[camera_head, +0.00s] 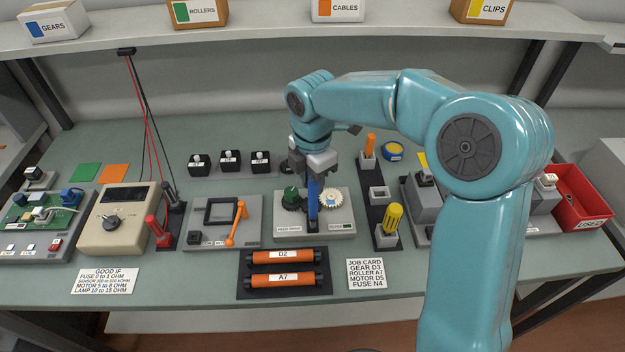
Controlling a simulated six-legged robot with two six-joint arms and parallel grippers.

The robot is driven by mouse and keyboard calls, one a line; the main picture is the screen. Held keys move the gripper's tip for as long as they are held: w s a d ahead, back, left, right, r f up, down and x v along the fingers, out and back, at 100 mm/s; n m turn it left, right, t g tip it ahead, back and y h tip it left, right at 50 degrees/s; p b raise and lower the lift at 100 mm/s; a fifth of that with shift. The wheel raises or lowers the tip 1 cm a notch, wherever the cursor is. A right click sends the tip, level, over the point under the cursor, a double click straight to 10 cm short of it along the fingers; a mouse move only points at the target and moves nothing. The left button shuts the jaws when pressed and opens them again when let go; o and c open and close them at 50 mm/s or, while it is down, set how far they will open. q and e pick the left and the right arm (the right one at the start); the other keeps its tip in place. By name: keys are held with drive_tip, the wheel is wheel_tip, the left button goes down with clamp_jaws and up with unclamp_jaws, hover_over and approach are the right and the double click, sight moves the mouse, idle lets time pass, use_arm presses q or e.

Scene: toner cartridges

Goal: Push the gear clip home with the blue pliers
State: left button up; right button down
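My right gripper (315,166) hangs over the grey gear block (343,228), pointing down. It is shut on the blue pliers (313,200), which stand upright between its fingers. The pliers' lower end comes down on or just in front of the block, between a dark green gear (291,195) on the left and a cream toothed gear (331,198) on the right. I cannot tell whether the tip touches a clip; no gear clip can be made out there. My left gripper is not in view.
A grey fixture with an orange lever (237,224) is left of the gear block. A black tool rack (378,213) with an orange handle and a yellow screwdriver (391,219) is close on the right. A black tray (243,285) with two orange rollers lies in front.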

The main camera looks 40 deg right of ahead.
drive_tip(key=shift+s+a, duration=0.1)
drive_tip(key=shift+s, duration=0.05)
idle(0.3)
wheel_tip(320, 180, up, 8)
drive_tip(key=p, duration=0.7)
drive_tip(key=shift+r, duration=0.1)
